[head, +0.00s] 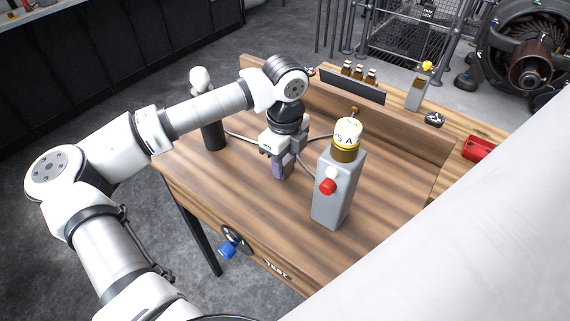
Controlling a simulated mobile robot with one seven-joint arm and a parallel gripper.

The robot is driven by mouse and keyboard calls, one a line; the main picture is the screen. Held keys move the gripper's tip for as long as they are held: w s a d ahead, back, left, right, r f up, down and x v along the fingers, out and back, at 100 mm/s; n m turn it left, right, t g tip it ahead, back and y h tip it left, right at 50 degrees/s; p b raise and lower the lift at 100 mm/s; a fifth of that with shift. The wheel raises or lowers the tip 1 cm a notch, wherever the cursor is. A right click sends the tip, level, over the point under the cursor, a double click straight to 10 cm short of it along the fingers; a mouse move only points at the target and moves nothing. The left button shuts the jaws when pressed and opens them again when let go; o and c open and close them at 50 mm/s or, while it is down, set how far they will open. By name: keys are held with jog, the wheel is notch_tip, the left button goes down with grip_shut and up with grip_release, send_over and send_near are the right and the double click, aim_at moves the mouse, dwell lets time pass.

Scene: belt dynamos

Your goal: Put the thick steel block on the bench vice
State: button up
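My gripper (281,172) points down over the middle of the wooden bench, left of a grey box with a red button. Its fingertips are low, near the bench top. Its fingers look close together, and a grey-purple shape shows at them; I cannot tell whether that is the fingers or something held. I cannot make out a thick steel block or a bench vice for certain in the head view. White parts of my own body cover the lower right.
The grey box (338,190) with a yellow-labelled top stands close right of my gripper. A dark cylinder (213,133) stands to the left. Small bottles (358,73), another small grey box (416,95) and a red object (479,149) are behind. The bench's (225,190) front left is clear.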

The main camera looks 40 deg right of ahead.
grip_shut()
